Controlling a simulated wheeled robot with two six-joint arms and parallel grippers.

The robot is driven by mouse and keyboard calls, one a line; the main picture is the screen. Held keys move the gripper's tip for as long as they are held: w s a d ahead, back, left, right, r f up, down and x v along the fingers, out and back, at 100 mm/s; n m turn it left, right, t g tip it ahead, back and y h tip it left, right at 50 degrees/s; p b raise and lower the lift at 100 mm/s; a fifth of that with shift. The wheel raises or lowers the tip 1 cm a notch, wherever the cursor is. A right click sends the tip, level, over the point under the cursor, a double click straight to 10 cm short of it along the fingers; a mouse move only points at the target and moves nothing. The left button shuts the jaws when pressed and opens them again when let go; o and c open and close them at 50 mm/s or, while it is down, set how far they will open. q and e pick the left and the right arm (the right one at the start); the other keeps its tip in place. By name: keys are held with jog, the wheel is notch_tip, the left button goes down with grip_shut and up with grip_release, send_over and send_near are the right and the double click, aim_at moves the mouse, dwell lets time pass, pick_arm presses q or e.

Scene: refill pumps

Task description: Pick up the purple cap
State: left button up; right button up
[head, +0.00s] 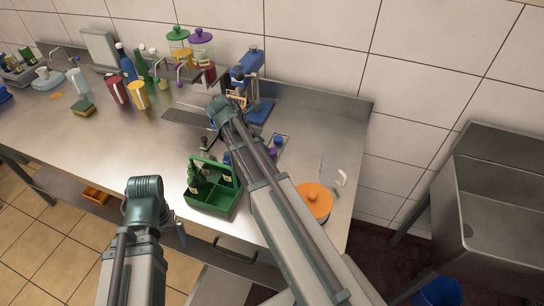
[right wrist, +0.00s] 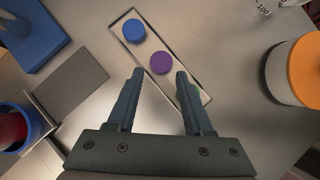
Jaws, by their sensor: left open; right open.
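The purple cap (right wrist: 162,63) lies in a narrow shallow tray (right wrist: 184,77) in the right wrist view, beside a blue cap (right wrist: 133,31). A bit of green shows farther along the tray, near my right finger. The purple cap is also small in the head view (head: 272,153), just right of my right arm. My right gripper (right wrist: 160,74) is open and empty, its two fingertips apart with the purple cap just beyond the gap. My left gripper (head: 180,232) is mostly hidden behind its wrist, left of the green bottle carrier and away from the caps.
A green carrier (head: 213,200) with bottles stands at the counter's front. An orange-lidded container (head: 314,200) is to the right of my right arm. Bottles, cups and pump jars crowd the back. A blue base (right wrist: 28,33) is left of the tray.

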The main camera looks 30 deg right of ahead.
aim_at(272, 152)
jog(key=shift+b+x, duration=1.95)
jog(key=shift+x, duration=0.35)
jog(key=shift+s+d+f, duration=0.1)
jog(key=shift+d+f, duration=0.1)
jog(key=shift+r, duration=0.1)
jog(key=c, duration=0.6)
